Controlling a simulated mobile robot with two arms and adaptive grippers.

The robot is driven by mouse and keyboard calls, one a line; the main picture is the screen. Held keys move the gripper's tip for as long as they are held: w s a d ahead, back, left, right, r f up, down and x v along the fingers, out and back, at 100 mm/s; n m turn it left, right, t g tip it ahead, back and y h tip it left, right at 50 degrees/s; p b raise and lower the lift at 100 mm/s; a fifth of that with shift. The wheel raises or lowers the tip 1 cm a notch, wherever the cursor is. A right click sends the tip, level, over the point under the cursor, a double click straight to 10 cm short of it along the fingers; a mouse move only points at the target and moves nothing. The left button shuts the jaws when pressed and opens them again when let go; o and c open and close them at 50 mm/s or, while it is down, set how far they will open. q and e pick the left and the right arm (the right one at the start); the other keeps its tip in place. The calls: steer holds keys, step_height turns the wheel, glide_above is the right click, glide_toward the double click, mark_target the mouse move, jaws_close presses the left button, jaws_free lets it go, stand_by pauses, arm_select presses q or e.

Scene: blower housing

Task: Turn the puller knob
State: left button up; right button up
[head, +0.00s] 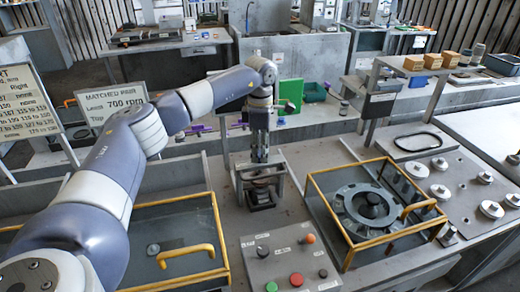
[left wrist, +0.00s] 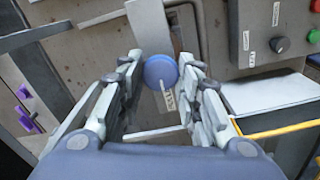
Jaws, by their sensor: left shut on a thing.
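The puller knob (left wrist: 161,72) is a round blue cap with a pale pointer bar, seen from above in the left wrist view. My left gripper (left wrist: 163,78) has one finger on each side of it and is shut on it. In the head view my left gripper (head: 260,157) points straight down over the puller (head: 262,188), a grey metal frame on the bench. The knob itself is hidden there by the fingers. My right gripper is not in view.
A control box (head: 290,262) with green, red, black and orange controls stands just in front of the puller. A yellow-framed clear guard (head: 330,205) over a round rotor (head: 368,208) is to the right. Another yellow-framed guard (head: 190,250) lies left, under my arm.

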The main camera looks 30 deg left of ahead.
arm_select(q)
steer(key=m, duration=0.3)
steer(key=shift+w+r+m, duration=0.1)
steer(key=shift+m, duration=2.1)
steer(key=o, duration=1)
steer(key=shift+o, duration=0.2)
